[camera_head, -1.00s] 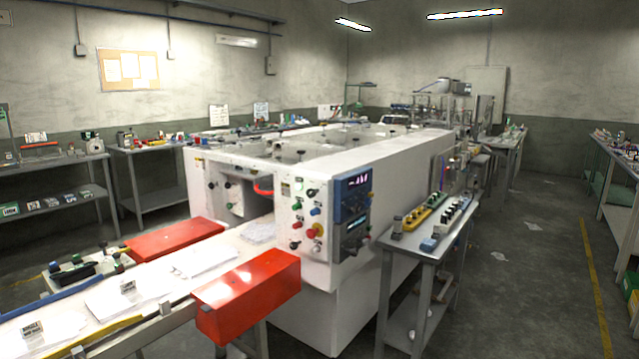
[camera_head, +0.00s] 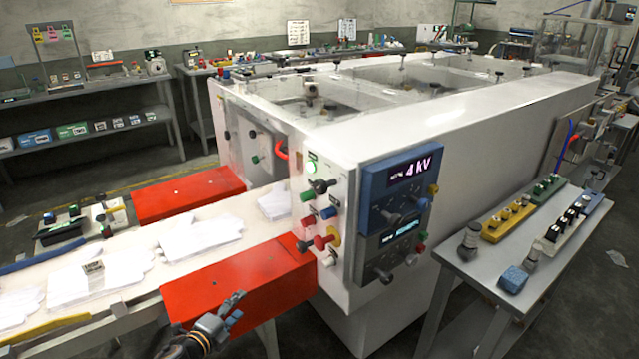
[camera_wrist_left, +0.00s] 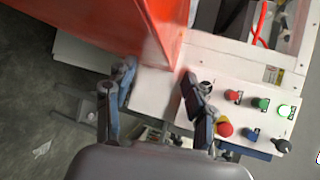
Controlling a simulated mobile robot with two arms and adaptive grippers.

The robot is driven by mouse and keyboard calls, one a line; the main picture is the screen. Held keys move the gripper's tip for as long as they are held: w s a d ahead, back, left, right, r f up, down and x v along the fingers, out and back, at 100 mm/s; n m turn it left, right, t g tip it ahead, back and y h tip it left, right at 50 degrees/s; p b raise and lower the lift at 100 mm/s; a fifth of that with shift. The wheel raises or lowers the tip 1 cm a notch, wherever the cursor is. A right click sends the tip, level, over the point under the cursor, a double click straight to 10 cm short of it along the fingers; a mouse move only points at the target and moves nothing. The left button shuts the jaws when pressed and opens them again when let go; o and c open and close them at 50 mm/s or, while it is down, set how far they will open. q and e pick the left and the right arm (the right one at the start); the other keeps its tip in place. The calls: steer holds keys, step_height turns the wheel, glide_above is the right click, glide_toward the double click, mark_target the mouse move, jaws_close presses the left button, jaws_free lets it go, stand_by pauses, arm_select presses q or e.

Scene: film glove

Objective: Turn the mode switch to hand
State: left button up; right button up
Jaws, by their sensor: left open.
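The white machine's control panel (camera_head: 334,262) carries several buttons and two black knobs. One black knob (camera_head: 318,187) is near the top, below a lit green button (camera_head: 311,167). The other (camera_head: 304,244) is at the lower left, beside a red mushroom button (camera_head: 322,242) on yellow. I cannot read which knob is the mode switch. My left gripper (camera_head: 238,305) is open and empty, in front of the red guard, left of and below the panel. In the left wrist view its fingers (camera_wrist_left: 158,73) are apart; the right finger overlaps the panel near the lower knob (camera_wrist_left: 206,87).
A red guard box (camera_head: 240,280) juts out left of the panel, over the conveyor with white gloves (camera_head: 195,238). A blue display unit (camera_head: 395,195) is fixed right of the panel. A grey side table (camera_head: 480,262) stands to the right.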

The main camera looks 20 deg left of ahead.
arm_select(q)
steer(key=w+d+r+m+t+h, duration=0.1)
steer(key=w+r+m+h, duration=0.15)
steer(key=r, duration=0.35)
steer(key=w+d+r+m+h, duration=0.1)
steer(key=r+m, duration=0.3)
steer(key=r, duration=0.2)
steer(key=w+d+r+m+t+h, duration=0.1)
steer(key=d+r+m, duration=0.15)
steer(key=r, duration=0.35)
steer(key=m+g+h+p, duration=0.25)
steer(key=m+h, duration=0.25)
steer(key=m, duration=0.9)
glide_toward(317, 187)
steer(key=p+x, duration=0.3)
steer(key=x, duration=0.6)
steer(key=shift+w+d+p, duration=0.1)
steer(key=shift+w+p, duration=0.2)
steer(key=shift+w+d, duration=0.35)
steer(key=shift+w, duration=0.1)
arm_select(e)
step_height(317, 187, up, 6)
steer(key=shift+r, duration=0.25)
steer(key=shift+a, duration=0.15)
arm_select(q)
steer(key=c, duration=1.1)
